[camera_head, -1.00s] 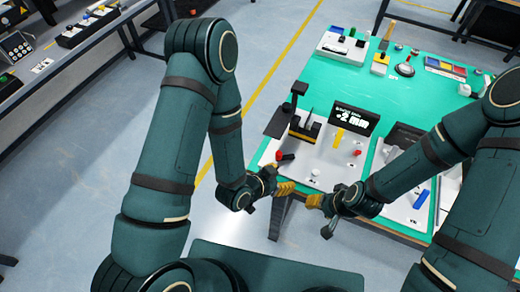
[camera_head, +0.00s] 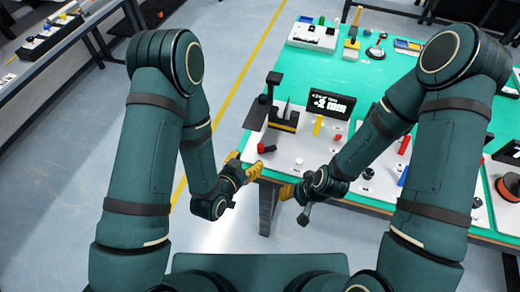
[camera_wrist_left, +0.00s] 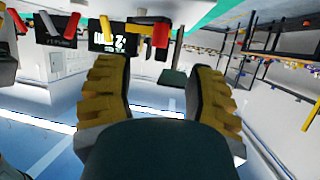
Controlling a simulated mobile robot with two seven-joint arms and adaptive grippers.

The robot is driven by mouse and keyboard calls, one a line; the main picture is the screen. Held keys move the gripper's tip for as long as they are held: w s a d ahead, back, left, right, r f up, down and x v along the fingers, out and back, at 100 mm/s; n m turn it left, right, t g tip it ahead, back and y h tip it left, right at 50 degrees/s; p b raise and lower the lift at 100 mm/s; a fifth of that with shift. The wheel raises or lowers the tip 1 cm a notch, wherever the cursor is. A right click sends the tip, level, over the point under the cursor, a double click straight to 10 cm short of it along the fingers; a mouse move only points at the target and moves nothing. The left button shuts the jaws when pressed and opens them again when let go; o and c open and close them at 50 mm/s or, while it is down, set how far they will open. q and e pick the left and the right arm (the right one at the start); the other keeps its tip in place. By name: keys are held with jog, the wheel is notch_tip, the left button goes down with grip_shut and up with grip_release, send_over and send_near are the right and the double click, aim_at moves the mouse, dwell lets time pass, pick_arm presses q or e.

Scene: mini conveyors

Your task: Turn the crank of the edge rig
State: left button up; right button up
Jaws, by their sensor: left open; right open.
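The edge rig is a white board (camera_head: 278,166) on the near left corner of the green table. A small red-and-black handle (camera_head: 266,148), which looks like the crank, stands near its front left edge. In the left wrist view a red handle (camera_wrist_left: 161,34) shows beyond the fingers, near the top. My left gripper (camera_head: 243,166) is open and empty at the table's left corner, just left of and nearer than the handle, apart from it. Its yellow fingers also show in the left wrist view (camera_wrist_left: 158,82). My right gripper (camera_head: 288,191) is at the front edge, open, nothing seen in it.
Behind the handle stand a black-and-yellow block (camera_head: 284,122), a dark post with a plate (camera_head: 258,112) and a black display (camera_head: 331,104). A yellow handle (camera_head: 318,124) is on the board. More boards lie to the right, partly behind my right arm.

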aim_at(259, 149)
pick_arm(q)
jog(key=x, duration=0.9)
jog(key=shift+w+d, duration=0.15)
grip_shut()
